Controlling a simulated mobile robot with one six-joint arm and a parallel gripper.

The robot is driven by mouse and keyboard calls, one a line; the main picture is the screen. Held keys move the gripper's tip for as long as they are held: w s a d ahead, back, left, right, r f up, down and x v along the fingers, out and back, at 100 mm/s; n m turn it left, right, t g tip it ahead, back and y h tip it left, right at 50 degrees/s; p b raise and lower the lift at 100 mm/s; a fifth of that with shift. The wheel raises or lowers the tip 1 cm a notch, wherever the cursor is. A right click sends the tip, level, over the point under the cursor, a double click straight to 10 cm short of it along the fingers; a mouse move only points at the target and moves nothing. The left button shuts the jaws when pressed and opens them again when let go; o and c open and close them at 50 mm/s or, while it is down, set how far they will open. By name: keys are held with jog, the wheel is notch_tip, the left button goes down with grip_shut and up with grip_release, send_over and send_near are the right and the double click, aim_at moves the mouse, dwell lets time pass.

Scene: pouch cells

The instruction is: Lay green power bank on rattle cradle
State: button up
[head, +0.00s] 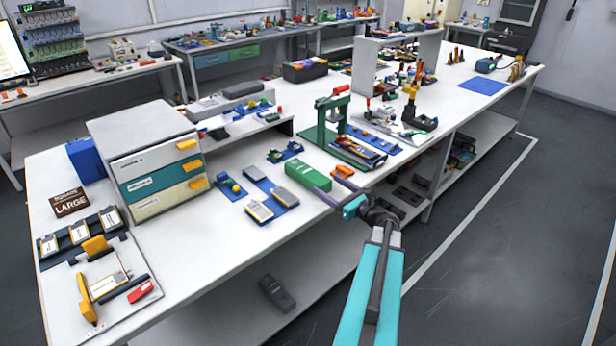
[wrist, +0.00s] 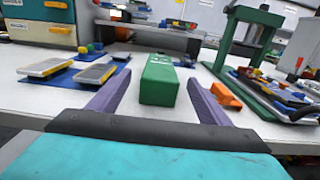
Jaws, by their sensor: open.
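The green power bank (head: 308,175) is a long green block lying flat near the front edge of the white bench. In the wrist view, the green power bank (wrist: 158,82) lies ahead, lined up between my two purple fingers. My gripper (wrist: 157,78) is open and empty, with a gap on either side of the block. In the head view my gripper (head: 331,196) is at the near end of the block. I cannot tell for sure which fixture is the rattle cradle; a blue one with a yellow ball (head: 235,188) stands to the left.
Flat cells on blue mats (head: 260,211) lie left of the block. A small orange piece (head: 343,171) lies close on its right, before a green press frame (head: 322,135). A drawer cabinet (head: 150,165) stands farther left. Bare bench (head: 195,245) is free at the front left.

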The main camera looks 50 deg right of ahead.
aim_at(311, 174)
jog(key=shift+w+d+p, duration=0.2)
jog(key=shift+w+p, duration=0.2)
jog(key=shift+w, duration=2.05)
jog(key=shift+w+d+p, duration=0.2)
jog(key=shift+w+p, duration=0.8)
jog(key=shift+w, duration=1.6)
jog(key=c, duration=1.4)
jog(key=shift+r, duration=0.1)
jog(key=shift+r+b, duration=0.45)
jog(key=shift+r, duration=0.65)
jog(key=s+r+b, duration=0.2)
jog(key=s+b, duration=0.1)
jog(key=s, duration=1.3)
jog(key=shift+a+r, duration=0.3)
jog(key=shift+a, duration=0.05)
